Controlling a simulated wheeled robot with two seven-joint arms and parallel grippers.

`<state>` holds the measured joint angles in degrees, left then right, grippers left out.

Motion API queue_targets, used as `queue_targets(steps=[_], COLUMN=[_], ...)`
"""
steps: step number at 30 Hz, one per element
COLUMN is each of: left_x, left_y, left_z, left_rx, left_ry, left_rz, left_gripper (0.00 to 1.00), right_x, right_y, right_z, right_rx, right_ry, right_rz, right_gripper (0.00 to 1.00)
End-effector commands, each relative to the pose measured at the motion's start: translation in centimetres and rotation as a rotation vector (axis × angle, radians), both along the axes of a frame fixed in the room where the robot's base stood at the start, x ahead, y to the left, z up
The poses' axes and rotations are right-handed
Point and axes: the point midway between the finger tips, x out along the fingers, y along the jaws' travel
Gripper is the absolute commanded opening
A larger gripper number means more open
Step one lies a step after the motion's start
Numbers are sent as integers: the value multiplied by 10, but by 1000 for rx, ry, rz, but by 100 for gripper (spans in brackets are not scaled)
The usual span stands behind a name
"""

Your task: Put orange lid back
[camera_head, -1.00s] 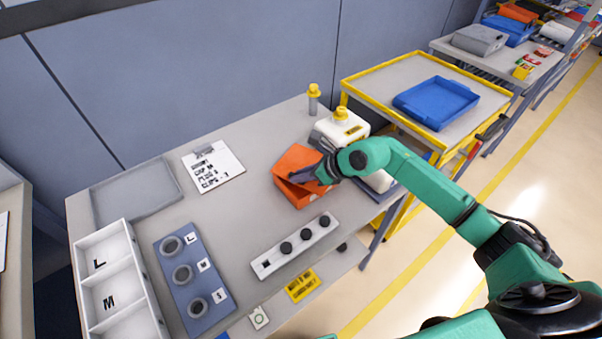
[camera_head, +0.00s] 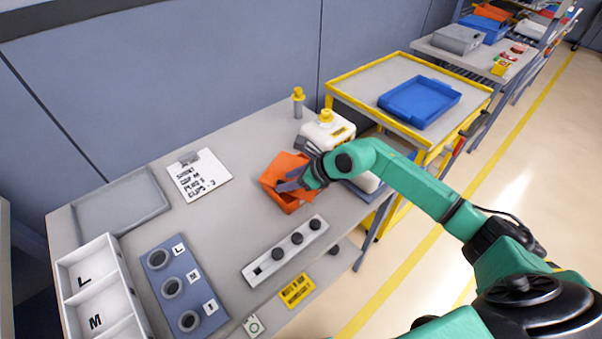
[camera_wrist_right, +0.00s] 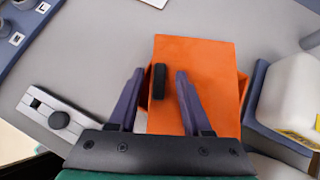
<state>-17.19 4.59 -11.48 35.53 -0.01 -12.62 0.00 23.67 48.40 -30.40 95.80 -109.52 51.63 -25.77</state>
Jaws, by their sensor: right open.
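The orange lid (camera_wrist_right: 195,58) is a flat panel with a black handle (camera_wrist_right: 159,81); it lies over the orange box (camera_wrist_right: 243,86), whose side shows past the lid's right edge. In the head view the lid (camera_head: 286,164) sits skewed on the box (camera_head: 284,203), partly hidden by my gripper. My right gripper (camera_wrist_right: 160,75) is open, with one finger on each side of the black handle and a gap to each. It also shows in the head view (camera_head: 285,181), over the box. My left gripper is not in view.
A white jug with a yellow cap (camera_head: 327,131) stands behind my right gripper. A strip with black knobs (camera_head: 286,251) lies in front of the box. A yellow-capped bottle (camera_head: 298,103) stands at the back. A yellow-edged cart with a blue tray (camera_head: 420,101) stands right of the table.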

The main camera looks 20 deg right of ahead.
Motion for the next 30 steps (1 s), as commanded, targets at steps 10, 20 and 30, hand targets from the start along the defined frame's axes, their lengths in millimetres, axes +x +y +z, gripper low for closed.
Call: queue_targets(steps=[10,20,30], left_x=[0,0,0], left_y=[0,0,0], left_z=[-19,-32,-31], left_rx=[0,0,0], left_ry=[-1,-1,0], left_rz=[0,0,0], left_gripper=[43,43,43], right_x=[-39,-61,-61], right_y=[-41,-59,-59], right_z=[54,90,92], right_rx=[-9,0,1], right_ry=[0,1,0], right_rz=[-2,1,1], right_gripper=[49,49,49])
